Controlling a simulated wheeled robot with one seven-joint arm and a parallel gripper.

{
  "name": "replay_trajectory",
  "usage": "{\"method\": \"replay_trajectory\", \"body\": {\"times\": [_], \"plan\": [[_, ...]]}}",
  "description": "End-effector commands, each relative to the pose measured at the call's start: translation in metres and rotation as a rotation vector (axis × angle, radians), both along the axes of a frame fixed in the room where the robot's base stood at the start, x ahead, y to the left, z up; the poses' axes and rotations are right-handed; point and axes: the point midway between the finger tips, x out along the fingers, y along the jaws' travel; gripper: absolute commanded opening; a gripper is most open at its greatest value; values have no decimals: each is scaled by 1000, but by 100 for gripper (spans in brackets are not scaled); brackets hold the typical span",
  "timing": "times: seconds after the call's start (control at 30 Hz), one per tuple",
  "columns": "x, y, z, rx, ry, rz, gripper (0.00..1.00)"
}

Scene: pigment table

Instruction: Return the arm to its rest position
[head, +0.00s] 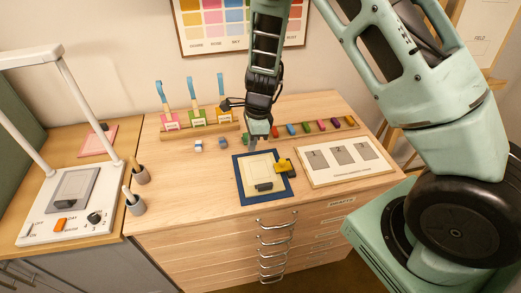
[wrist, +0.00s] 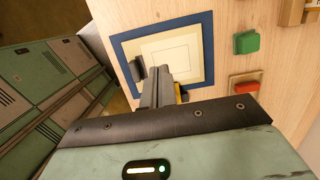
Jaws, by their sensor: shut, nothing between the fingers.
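My gripper (head: 262,135) hangs from my green arm over the wooden chest top, its fingers shut and empty, above the back edge of the blue-bordered mat (head: 240,181). In the wrist view the shut fingers (wrist: 158,82) point at the mat (wrist: 205,62). A dark block (head: 264,186) lies on the mat's cream middle, and it also shows in the wrist view (wrist: 137,68). A yellow and dark object (head: 284,167) sits at the mat's right edge, mostly hidden behind my fingers in the wrist view.
A wooden rail (head: 320,133) with several coloured blocks runs behind the mat. A numbered board (head: 313,181) lies to the right.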

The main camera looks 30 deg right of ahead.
Motion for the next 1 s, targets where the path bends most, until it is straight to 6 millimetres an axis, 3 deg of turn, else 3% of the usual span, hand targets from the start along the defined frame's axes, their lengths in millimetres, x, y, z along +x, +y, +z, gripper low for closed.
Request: {"method": "replay_trajectory", "body": {"times": [0.73, 0.87, 1.0], "plan": [[1, 6, 7, 2, -1, 8, 0], [-20, 40, 23, 43, -21, 233, 0], [-70, 91, 53, 95, -75, 693, 0]]}}
